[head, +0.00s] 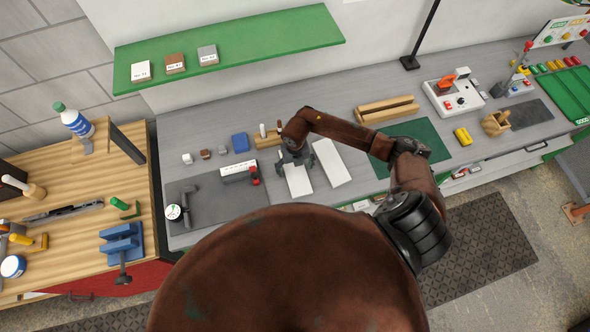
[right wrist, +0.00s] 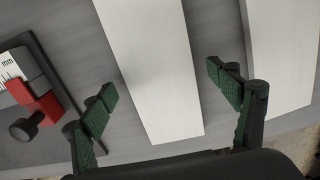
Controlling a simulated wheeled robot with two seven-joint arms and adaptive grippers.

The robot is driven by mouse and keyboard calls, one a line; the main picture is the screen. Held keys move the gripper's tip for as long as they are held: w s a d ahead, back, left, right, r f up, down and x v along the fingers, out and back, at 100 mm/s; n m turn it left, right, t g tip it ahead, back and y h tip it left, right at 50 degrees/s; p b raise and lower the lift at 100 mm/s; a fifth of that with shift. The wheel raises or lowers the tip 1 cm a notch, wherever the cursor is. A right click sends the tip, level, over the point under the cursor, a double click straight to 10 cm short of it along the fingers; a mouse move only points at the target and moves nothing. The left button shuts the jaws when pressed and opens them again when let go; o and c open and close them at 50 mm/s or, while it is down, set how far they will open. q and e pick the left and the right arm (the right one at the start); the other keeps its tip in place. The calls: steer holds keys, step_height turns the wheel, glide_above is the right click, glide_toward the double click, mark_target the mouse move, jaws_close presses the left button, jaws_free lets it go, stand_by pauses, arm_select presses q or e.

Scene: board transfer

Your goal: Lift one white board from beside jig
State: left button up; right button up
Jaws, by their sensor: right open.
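Two white boards lie side by side on the grey bench in the head view: a left board (head: 299,181) and a right board (head: 332,164). My right gripper (head: 297,160) is over the far end of the left board and hides part of it. In the right wrist view, the gripper (right wrist: 162,86) is open, with one green-padded finger on each side of the left board (right wrist: 155,60), not closed on it. The right board (right wrist: 283,50) shows beyond the right finger. I cannot tell which object is the jig. My left gripper is not in view.
A green mat (head: 425,133) and wooden rack (head: 387,109) lie to the right. A green shelf (head: 270,45) hangs behind.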

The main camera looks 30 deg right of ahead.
steer(key=shift+f, duration=0.2)
steer(key=shift+c, duration=0.7)
steer(key=c, duration=1.3)
